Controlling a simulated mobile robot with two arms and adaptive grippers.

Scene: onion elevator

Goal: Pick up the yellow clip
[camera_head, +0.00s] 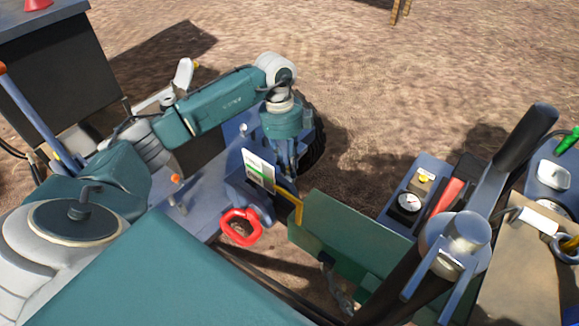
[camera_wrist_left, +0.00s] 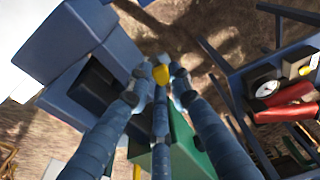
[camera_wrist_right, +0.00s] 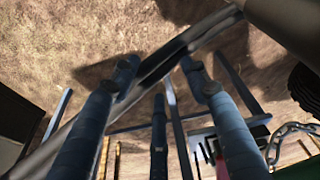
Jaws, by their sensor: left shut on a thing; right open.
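My left gripper (camera_head: 289,176) points down beside a blue box-like machine part and the end of a green panel. In the left wrist view its fingers (camera_wrist_left: 160,78) are closed around a small yellow piece, the yellow clip (camera_wrist_left: 161,74), which shows between the fingertips. The fingers hide most of the clip, and I cannot make it out in the head view. My right gripper (camera_wrist_right: 159,72) shows in the right wrist view with its fingers apart and nothing between them.
A green panel (camera_head: 345,235) with a yellow bar (camera_head: 290,205) at its end stands just right of my left gripper. A red ring handle (camera_head: 240,227) and a white label card (camera_head: 258,169) are close by. A tray with a gauge (camera_head: 408,203) lies right. Sandy ground is open behind.

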